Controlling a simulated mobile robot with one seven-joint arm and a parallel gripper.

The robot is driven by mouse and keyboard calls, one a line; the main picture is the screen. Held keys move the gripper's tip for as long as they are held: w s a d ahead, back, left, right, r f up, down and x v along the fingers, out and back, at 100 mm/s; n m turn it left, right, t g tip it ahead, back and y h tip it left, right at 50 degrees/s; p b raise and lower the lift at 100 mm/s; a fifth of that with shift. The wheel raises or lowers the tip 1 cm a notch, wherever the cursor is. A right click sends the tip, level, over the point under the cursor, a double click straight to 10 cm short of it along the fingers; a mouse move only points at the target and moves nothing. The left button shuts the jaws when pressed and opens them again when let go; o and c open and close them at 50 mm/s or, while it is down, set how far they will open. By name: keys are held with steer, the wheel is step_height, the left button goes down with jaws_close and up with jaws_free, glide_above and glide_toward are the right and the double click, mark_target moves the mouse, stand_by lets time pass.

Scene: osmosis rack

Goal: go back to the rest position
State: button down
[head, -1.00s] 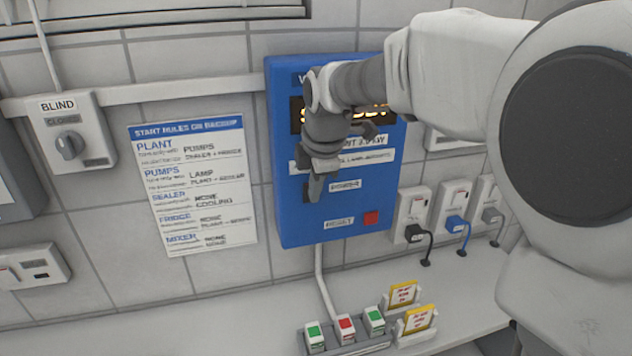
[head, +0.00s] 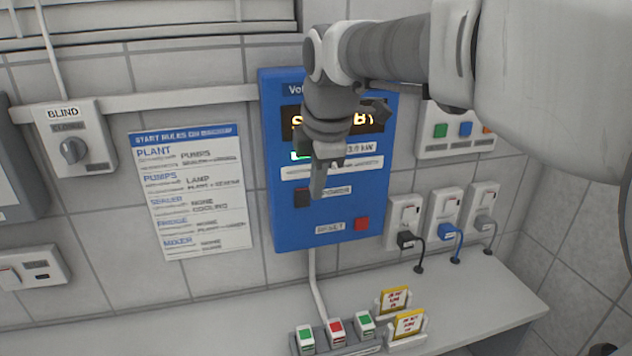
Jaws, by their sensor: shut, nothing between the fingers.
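My gripper (head: 318,182) is shut and empty, pointing down in front of the blue wall panel (head: 277,230). Its fingertips show just right of the dark power switch (head: 302,198); I cannot tell how far they are from the panel face. My wrist and forearm reach in from the upper right and cover part of the panel's lit display (head: 292,120). A green light (head: 300,156) shows at the panel's left, partly behind the gripper. The red reset button (head: 361,223) is in clear view at the lower right of the panel.
A bench (head: 480,305) runs below the panel. It carries a rack of coloured blocks (head: 340,338) and yellow cards (head: 394,300). Sockets with plugs (head: 445,215) are right of the panel. A rules sheet (head: 195,200) and the BLIND switch (head: 72,150) are on the left wall.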

steer(key=shift+s+d+r, duration=0.1)
steer(key=shift+s+r, duration=0.2)
steer(key=shift+r, duration=0.2)
steer(key=s+d+f+m, duration=0.4)
steer(key=s+d+m, duration=0.3)
steer(key=s+m, duration=0.3)
steer(key=s+d+f+m+t+h, duration=0.1)
steer(key=s+d+f+m, duration=0.4)
steer(key=s+m, duration=0.5)
steer(key=shift+d+m, duration=0.6)
steer(key=shift+d, duration=0.55)
steer(key=shift+s+a, duration=0.1)
steer(key=shift+a, duration=0.05)
